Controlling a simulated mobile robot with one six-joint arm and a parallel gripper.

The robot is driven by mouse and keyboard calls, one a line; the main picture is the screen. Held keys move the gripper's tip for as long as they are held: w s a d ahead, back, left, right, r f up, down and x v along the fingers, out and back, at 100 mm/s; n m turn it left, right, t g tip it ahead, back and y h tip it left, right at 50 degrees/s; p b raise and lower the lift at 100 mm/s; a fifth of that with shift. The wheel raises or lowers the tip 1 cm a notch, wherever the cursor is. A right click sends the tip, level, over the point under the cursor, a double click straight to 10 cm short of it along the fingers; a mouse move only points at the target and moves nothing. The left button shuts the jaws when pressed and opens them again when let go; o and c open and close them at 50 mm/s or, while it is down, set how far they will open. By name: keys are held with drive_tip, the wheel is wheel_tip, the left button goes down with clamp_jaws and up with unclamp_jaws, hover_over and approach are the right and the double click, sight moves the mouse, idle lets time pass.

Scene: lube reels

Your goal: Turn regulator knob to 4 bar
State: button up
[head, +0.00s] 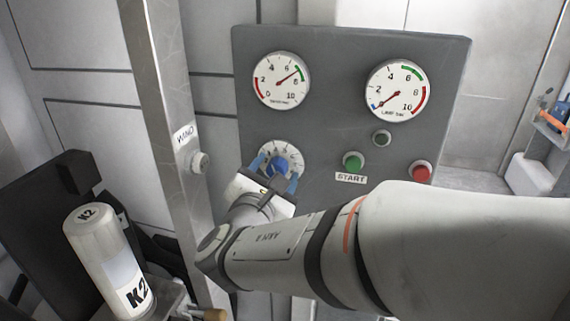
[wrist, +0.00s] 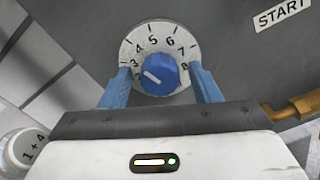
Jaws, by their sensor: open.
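The blue regulator knob (wrist: 160,73) sits on a white numbered dial (wrist: 131,50) on the grey panel. A short slanted white mark shows left of the knob's middle, but I cannot tell exactly which number it points to. The knob also shows in the head view (head: 278,165). My gripper (head: 275,173) is open, its blue fingers on either side of the knob; in the wrist view a gap shows on both sides. The right gauge (head: 396,91), marked for lube in bar, has its needle near 0. The left gauge (head: 281,80) reads between 6 and 8.
A green START button (head: 353,161), a red button (head: 420,171) and a dark green lamp (head: 381,138) are to the right of the dial. A metal post (head: 163,85) with a WIND knob (head: 198,162) stands left. A K2 canister (head: 108,255) is at lower left.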

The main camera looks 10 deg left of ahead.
drive_tip(key=s, duration=0.7)
drive_tip(key=shift+s+a, duration=0.25)
drive_tip(key=shift+s, duration=0.15)
